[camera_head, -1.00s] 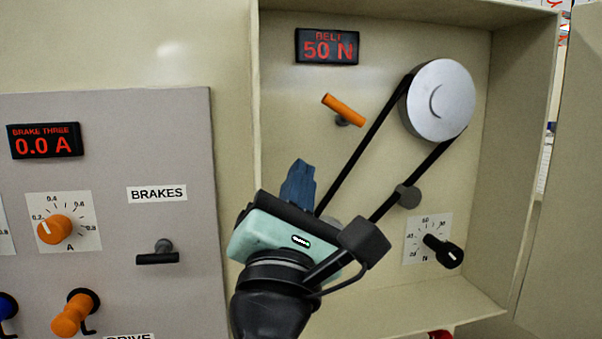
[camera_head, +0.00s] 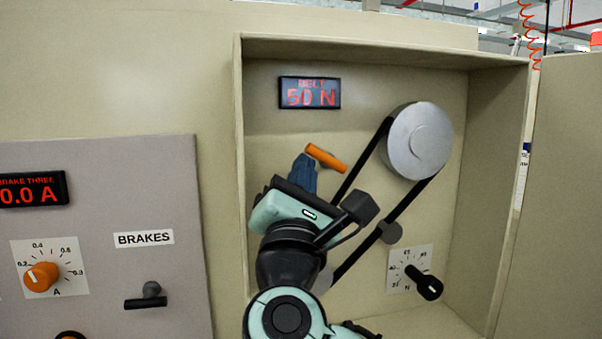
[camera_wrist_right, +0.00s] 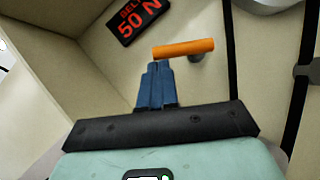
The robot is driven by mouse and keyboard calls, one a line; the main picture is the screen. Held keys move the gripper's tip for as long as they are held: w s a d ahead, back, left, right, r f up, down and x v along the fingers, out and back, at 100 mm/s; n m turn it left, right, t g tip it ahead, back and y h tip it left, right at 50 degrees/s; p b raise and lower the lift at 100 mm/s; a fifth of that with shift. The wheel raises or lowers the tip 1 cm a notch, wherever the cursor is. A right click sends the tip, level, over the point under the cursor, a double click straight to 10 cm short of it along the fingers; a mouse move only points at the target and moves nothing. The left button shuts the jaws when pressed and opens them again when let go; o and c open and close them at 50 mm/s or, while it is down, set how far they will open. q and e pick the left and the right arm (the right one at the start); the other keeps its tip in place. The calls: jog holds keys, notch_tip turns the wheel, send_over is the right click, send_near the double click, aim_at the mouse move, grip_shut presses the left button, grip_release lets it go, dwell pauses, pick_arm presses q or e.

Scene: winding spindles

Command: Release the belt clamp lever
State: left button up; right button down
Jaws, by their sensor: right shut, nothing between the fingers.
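The belt clamp lever is an orange bar (camera_head: 325,158) on a short grey post, tilted down to the right, on the back wall of the belt box below its display. In the right wrist view the orange lever (camera_wrist_right: 183,49) lies just beyond my blue fingertips. My right gripper (camera_head: 304,165) is shut and empty. Its fingertips are right at the lever's left end; I cannot tell whether they touch it. The fingers also show in the right wrist view (camera_wrist_right: 157,72). The lever's post is partly hidden in the head view. My left gripper is not in view.
The black belt (camera_head: 358,160) runs over a silver pulley (camera_head: 419,141) to the right of the lever. The display (camera_head: 310,93) reads 50 N. A black tension knob (camera_head: 424,283) is at lower right. The box's left wall is close to my right gripper. The brake panel (camera_head: 100,200) is at left.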

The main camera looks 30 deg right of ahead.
jog(key=shift+r+m+g+h, duration=0.4)
jog(key=shift+m+g, duration=0.1)
jog(key=shift+m, duration=0.5)
jog(key=m, duration=0.1)
jog(key=r+m+g, duration=0.1)
jog(key=shift+d+m+g+h, duration=0.1)
jog(key=shift+m+g+h, duration=0.2)
jog(key=shift+m+h, duration=0.1)
jog(key=shift+d+r+m+g, duration=0.15)
jog(key=shift+r+m+g, duration=0.5)
jog(key=shift+m, duration=0.45)
jog(key=shift+s+d+r+m+g+p, duration=0.2)
jog(key=shift+d+r+m+g, duration=0.35)
jog(key=shift+m, duration=0.2)
jog(key=shift+s+d+r+m+g+p, duration=0.15)
jog(key=shift+d+r+m+g, duration=0.25)
jog(key=shift+d+r+m, duration=0.3)
jog(key=shift+d, duration=0.15)
